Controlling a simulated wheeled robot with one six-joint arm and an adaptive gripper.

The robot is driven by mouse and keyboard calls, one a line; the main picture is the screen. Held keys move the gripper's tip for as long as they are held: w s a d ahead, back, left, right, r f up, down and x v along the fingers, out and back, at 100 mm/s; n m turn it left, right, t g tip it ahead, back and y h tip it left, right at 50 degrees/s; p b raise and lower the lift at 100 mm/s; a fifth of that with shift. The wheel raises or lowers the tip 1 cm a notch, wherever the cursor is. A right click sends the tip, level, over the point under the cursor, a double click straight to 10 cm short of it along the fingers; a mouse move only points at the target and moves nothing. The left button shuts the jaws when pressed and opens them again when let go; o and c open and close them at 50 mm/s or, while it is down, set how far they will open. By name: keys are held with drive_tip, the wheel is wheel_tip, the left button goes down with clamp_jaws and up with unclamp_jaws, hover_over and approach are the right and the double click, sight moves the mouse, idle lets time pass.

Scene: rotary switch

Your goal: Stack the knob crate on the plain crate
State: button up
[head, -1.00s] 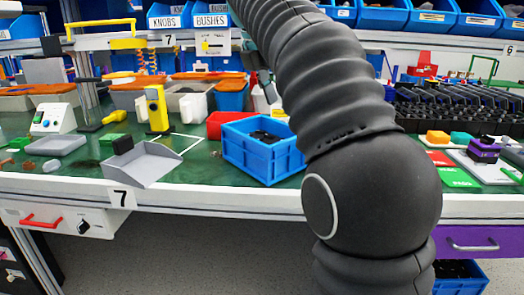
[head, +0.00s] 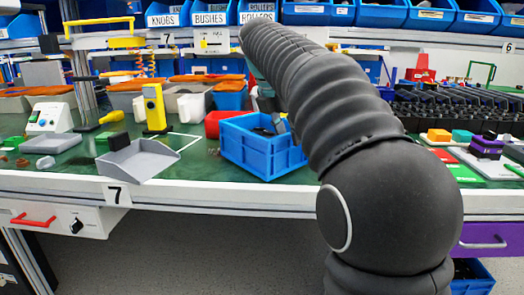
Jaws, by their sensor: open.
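A blue crate (head: 252,151) with dark pieces inside stands near the front edge of the green bench top, left of my arm. The pieces look like knobs, but they are too small to be sure. My gripper (head: 280,123) is mostly hidden behind my arm. A small grey-blue part, which looks like its finger end, shows at the back right of this crate, and it is open. I cannot tell whether it touches the crate wall. No second crate that is clearly the plain one can be made out on the bench.
A grey scoop-shaped tray (head: 138,161) lies left of the crate at the bench edge, with free green surface between. A red bin (head: 216,123) stands close behind the crate. Coloured blocks (head: 462,137) lie to the right. Another blue crate (head: 472,274) sits below the bench.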

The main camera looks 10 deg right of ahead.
drive_tip(key=shift+d+f, duration=0.2)
drive_tip(key=shift+f, duration=0.25)
drive_tip(key=shift+f, duration=0.1)
clamp_jaws()
